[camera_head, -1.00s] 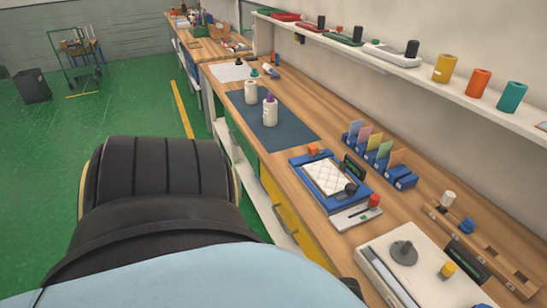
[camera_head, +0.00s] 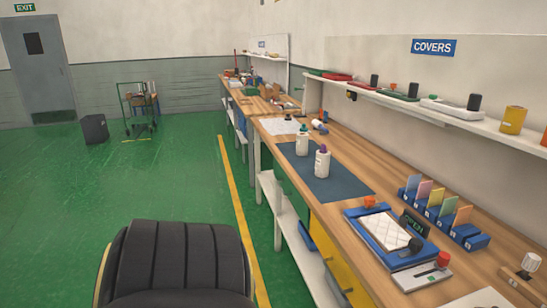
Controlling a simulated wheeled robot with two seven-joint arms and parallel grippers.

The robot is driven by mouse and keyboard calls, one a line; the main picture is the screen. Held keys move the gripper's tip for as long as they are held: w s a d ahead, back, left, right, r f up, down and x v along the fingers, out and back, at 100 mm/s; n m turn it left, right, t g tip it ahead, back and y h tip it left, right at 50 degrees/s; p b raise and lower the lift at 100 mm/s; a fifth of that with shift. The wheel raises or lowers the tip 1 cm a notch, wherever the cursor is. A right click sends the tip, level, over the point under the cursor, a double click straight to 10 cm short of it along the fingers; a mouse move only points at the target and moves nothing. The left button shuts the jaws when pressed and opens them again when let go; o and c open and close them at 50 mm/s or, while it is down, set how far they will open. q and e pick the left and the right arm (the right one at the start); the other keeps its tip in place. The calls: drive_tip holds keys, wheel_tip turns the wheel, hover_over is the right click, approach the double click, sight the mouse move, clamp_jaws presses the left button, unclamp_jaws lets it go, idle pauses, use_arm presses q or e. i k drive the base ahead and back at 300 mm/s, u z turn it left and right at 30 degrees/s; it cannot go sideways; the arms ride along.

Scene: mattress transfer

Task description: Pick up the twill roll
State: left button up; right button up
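No object that I can clearly tell is the twill roll shows in this view. A yellow cylinder (camera_head: 513,120) stands on the wall shelf at the right, below a blue COVERS sign (camera_head: 434,47). Part of an orange cylinder (camera_head: 544,138) shows beside it, cut by the right edge. I cannot tell what material either is. Neither of my grippers is in view.
A long wooden bench (camera_head: 385,177) runs along the right wall, with a dark mat (camera_head: 342,186), two white bottles (camera_head: 322,162) (camera_head: 302,143), a blue tray (camera_head: 352,213) and a card rack (camera_head: 470,238). A dark bin (camera_head: 95,129) and a green cart (camera_head: 137,108) stand far left.

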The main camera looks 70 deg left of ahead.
sight(302, 138)
drive_tip(key=u, duration=0.45)
drive_tip(key=k, duration=1)
drive_tip(key=u, duration=1.4)
drive_tip(key=i, duration=1.3)
drive_tip(key=u, duration=0.05)
